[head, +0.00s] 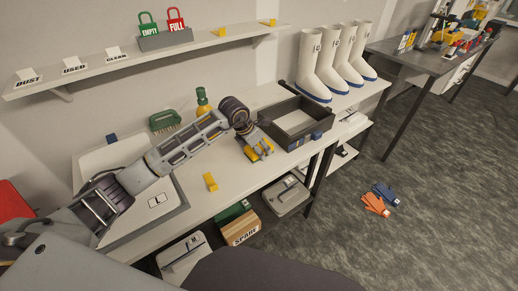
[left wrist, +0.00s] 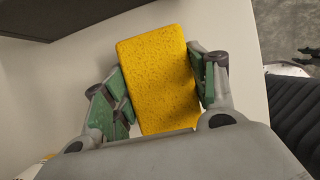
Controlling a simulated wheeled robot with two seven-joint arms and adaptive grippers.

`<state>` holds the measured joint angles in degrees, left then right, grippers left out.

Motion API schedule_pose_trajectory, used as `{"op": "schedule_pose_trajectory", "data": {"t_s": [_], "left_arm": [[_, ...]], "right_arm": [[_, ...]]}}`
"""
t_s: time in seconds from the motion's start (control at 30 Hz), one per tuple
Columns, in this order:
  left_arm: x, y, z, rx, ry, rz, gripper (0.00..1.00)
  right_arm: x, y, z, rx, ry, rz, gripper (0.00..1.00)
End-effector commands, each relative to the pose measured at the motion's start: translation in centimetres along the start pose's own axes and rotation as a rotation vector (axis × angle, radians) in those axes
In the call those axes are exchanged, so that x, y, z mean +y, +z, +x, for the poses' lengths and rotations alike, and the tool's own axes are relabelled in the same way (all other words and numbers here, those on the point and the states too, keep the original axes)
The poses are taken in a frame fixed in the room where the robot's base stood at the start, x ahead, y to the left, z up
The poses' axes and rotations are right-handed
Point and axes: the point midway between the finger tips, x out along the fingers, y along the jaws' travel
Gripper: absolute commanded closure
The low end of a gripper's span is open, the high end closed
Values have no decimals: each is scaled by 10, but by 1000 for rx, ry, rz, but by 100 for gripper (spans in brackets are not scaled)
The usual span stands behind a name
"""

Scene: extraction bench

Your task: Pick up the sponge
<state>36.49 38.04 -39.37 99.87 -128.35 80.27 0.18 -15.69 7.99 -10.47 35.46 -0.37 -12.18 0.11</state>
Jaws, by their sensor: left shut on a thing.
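The yellow sponge (left wrist: 158,75) fills the middle of the left wrist view, with green finger pads pressed against both of its long sides. My left gripper (left wrist: 160,92) is shut on it. In the head view my left gripper (head: 258,150) is over the front part of the bench, left of the dark tray, and the sponge shows only as small yellow bits among the fingers. I cannot tell whether the sponge touches the bench top.
A dark open tray (head: 296,122) stands right beside my left gripper. White boots (head: 340,62) stand behind it. A green brush (head: 165,121) and a green bottle (head: 203,102) are at the back. A yellow block (head: 210,182) sits near the bench's front edge. Gloves (head: 378,200) lie on the floor.

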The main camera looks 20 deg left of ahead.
Motion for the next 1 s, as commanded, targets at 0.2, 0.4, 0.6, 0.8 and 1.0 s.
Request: {"op": "schedule_pose_trajectory", "data": {"t_s": [0.2,0.4,0.6,0.8,1.0], "left_arm": [[-1,-2,0,10,-3,0,66],[0,7,-19,6,1,1,66],[0,22,-48,2,2,2,66],[0,33,-74,3,1,1,66],[0,40,-89,4,1,0,66]], "right_arm": [[6,1,-5,-2,5,-2,60],[17,3,-4,-4,17,-7,60],[20,4,-3,-5,20,-8,60],[15,1,-2,-5,15,-6,60],[6,-4,-2,0,6,-1,60]]}}
